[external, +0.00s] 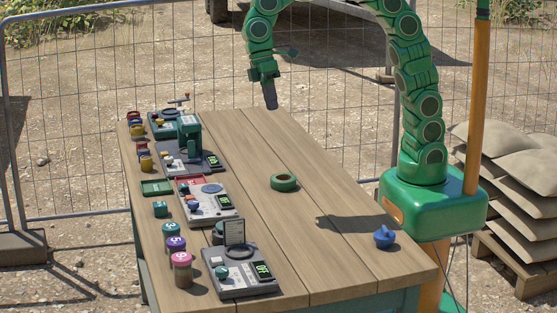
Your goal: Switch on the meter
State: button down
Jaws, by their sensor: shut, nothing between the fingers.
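Several grey devices with small displays stand along the left side of the table; I cannot tell for sure which is the meter. The front device (225,287) has a dark ring, a raised clear panel, a teal knob and a lit green display (263,270), too small to read surely. The middle device (212,215) has a round blue-grey plate and a small display. The back device (175,167) carries a dark green upright head. My gripper (271,103) is shut and empty, pointing down above the table's far part, right of the devices and touching none.
A green ring (284,183) lies mid-table and a blue knobbed object (384,238) near the right edge. Small numbered jars (181,268) line the left edge, with a green tray (157,188) behind them. The wooden tabletop (325,245) is mostly clear on the right.

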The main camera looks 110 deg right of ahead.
jog(key=w+d+f, duration=0.3)
jog(key=w+d, duration=0.2)
jog(key=w, duration=0.3)
jog(key=w+d+f+t+y, duration=0.1)
jog(key=w+d+f, duration=0.3)
jog(key=w, duration=0.4)
jog(key=w+d+f+m, duration=0.1)
jog(key=w+d+f, duration=0.3)
jog(key=w+d, duration=0.2)
jog(key=shift+w+d, duration=0.15)
jog(key=shift+w, duration=0.85)
jog(key=x, duration=1.4)
jog(key=shift+w+a+r, duration=0.15)
jog(key=shift+w+a, duration=0.05)
jog(key=shift+w, duration=0.05)
